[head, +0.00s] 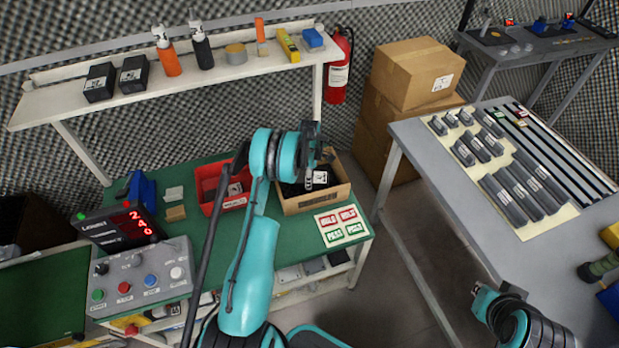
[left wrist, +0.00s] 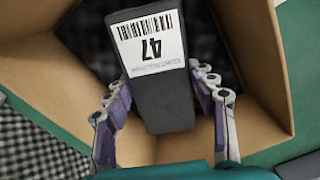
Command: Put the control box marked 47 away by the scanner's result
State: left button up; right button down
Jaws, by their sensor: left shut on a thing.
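The control box marked 47 (left wrist: 162,85) is dark grey with a white barcode label, upside down in the left wrist view. My left gripper (left wrist: 164,104) is shut on it, one finger on each side. Both are over or inside the open cardboard carton (left wrist: 262,75), which stands on the green bench in the head view (head: 322,202). My left wrist partly hides the carton there; whether the box touches its floor is unclear. A red bin (head: 208,193) is left of the carton. A display with red digits (head: 132,224) is further left. My right gripper (head: 484,298) is low at the right; its jaws are unclear.
A button panel (head: 143,278) is at front left. A shelf (head: 215,70) with bottles and boxes runs behind. A grey table (head: 440,190) with several dark parts stands right, across a floor gap.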

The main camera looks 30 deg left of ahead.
pick_arm(q)
jog(key=shift+f+b, duration=0.55)
jog(key=shift+f, duration=0.05)
jog(key=o, duration=1.6)
jog(key=shift+r, duration=0.15)
